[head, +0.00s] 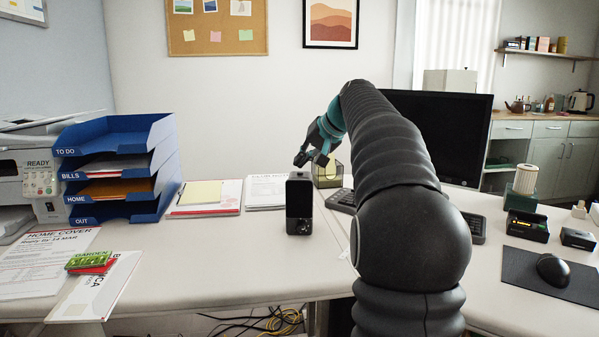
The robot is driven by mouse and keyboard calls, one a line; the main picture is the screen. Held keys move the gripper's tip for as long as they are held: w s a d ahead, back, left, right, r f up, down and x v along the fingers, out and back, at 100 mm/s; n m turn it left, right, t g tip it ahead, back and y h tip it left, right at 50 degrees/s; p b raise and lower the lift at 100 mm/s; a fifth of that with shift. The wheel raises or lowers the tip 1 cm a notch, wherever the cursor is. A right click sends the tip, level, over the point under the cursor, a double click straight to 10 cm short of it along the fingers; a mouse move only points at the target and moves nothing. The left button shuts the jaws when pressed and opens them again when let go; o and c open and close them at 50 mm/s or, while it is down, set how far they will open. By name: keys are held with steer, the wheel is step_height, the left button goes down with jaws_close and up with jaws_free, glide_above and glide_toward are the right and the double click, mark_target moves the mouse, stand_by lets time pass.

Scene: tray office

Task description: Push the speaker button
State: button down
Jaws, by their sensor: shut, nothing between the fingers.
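A small black speaker (299,200) stands upright near the middle of the desk, with a round knob low on its front. A small light patch shows at its top edge; I cannot tell whether it is the button. My gripper (303,160) is shut and empty, at the end of my dark arm with the teal wrist. Its fingertips are just above the speaker's top. I cannot tell whether they touch it.
A blue letter tray (166,205) and a printer (40,180) stand at left. Papers (206,193) lie behind the speaker. A monitor (455,130) and keyboard (342,198) are partly hidden by my arm. The desk left of the speaker's front is clear.

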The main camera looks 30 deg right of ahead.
mark_target(302, 173)
steer(key=shift+r+p, duration=1.8)
steer(key=shift+r, duration=1.15)
